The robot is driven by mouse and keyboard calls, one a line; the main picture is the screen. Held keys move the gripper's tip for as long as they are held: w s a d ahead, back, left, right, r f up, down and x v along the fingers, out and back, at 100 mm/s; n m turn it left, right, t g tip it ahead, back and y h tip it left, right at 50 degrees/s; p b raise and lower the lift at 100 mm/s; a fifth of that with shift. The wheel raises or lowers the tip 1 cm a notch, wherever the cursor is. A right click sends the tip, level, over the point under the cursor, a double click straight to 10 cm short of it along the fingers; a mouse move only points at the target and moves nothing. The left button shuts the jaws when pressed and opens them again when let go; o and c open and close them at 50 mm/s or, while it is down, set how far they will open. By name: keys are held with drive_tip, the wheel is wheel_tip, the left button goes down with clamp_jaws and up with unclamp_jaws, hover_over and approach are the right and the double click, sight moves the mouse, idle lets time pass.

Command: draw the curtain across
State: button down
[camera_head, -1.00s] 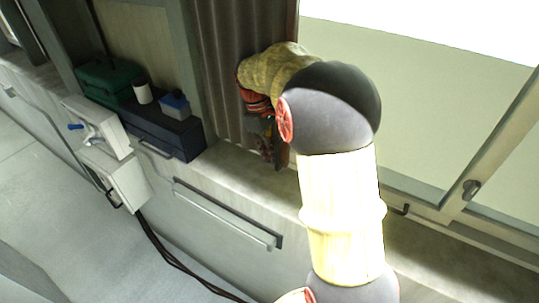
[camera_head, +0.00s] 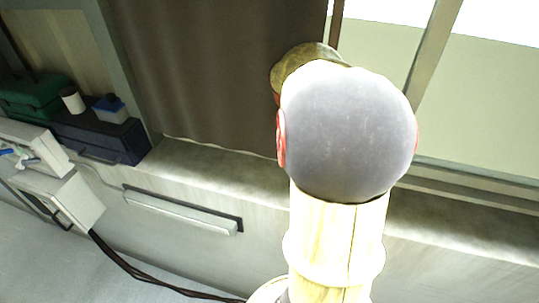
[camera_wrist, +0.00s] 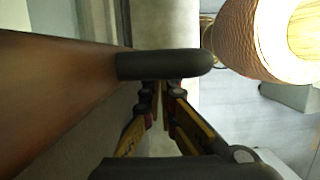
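The brown curtain (camera_head: 215,75) hangs across the left part of the window, with shallow folds. Its brown edge bar (camera_head: 336,22) stands just right of my wrist at the top. In the head view my arm hides my gripper. In the wrist view my gripper (camera_wrist: 161,92) has its fingers drawn close together at a dark round-ended bar. The brown curtain edge (camera_wrist: 60,95) fills the left side of that view. The exact contact is partly hidden, but the fingers look shut on the curtain's edge.
A window frame post (camera_head: 432,60) stands right of the curtain, with bare panes beyond. The sill (camera_head: 215,168) runs below. A dark blue box (camera_head: 100,135), a green case (camera_head: 30,95) and a white box (camera_head: 45,195) are at left. Cables hang below.

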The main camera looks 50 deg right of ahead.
drive_tip(key=s+d+p, duration=0.1)
drive_tip(key=s+d, duration=0.2)
drive_tip(key=s, duration=0.7)
drive_tip(key=s+d, duration=0.4)
drive_tip(key=s, duration=0.7)
drive_tip(key=s+d+p, duration=0.1)
drive_tip(key=s+d, duration=0.3)
drive_tip(key=s, duration=0.7)
drive_tip(key=shift+s+d+p, duration=0.15)
drive_tip(key=shift+s+p, duration=0.05)
drive_tip(key=shift+p, duration=0.1)
drive_tip(key=w+a+r, duration=0.2)
drive_tip(key=w+r, duration=0.4)
drive_tip(key=r, duration=0.4)
drive_tip(key=shift+r+b, duration=0.25)
drive_tip(key=shift+b, duration=0.2)
